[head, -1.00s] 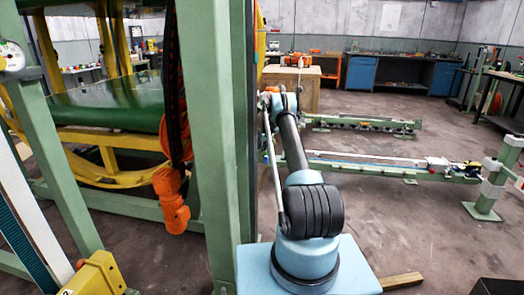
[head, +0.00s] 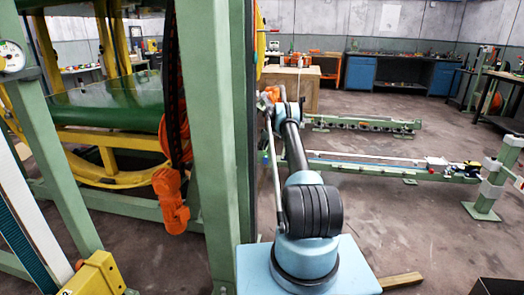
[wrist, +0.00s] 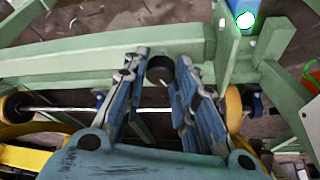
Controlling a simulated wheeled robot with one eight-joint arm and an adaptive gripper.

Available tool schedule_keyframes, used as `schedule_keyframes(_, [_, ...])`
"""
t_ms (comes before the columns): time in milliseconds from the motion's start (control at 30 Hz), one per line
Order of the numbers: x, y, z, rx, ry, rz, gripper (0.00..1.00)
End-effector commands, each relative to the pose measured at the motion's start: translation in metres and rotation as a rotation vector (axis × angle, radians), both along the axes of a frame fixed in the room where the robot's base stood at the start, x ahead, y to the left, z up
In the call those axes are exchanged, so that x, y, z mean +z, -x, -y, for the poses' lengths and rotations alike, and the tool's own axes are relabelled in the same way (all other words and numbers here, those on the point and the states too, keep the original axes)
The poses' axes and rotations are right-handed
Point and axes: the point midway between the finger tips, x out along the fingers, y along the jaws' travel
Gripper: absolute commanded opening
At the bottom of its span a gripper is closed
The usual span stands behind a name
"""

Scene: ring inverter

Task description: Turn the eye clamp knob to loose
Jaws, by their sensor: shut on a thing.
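In the wrist view, a dark round knob (wrist: 160,70) sits between the tips of my gripper (wrist: 161,66), in front of a green beam (wrist: 75,70). I take it to be the eye clamp knob. The blue and grey fingers stand on both sides of it and are shut on it. Its setting cannot be read. In the head view my arm reaches away beside a tall green post, and its gripper and the knob are hidden there.
The tall green post (head: 208,150) stands close left of my arm. An orange hook block (head: 170,200) hangs left of it. A green rail (head: 400,170) runs low at the right. Open floor lies right of my base. A metal rod (wrist: 65,112) crosses the wrist view.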

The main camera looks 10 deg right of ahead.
Motion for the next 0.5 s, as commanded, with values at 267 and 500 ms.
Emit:
schedule_keyframes(267, [0.0002,-0.0005,0.0002,0.003,0.0,0.002,0.02])
schedule_keyframes(500, [0.0001,-0.0004,0.0003,0.002,0.0,0.001,0.46])
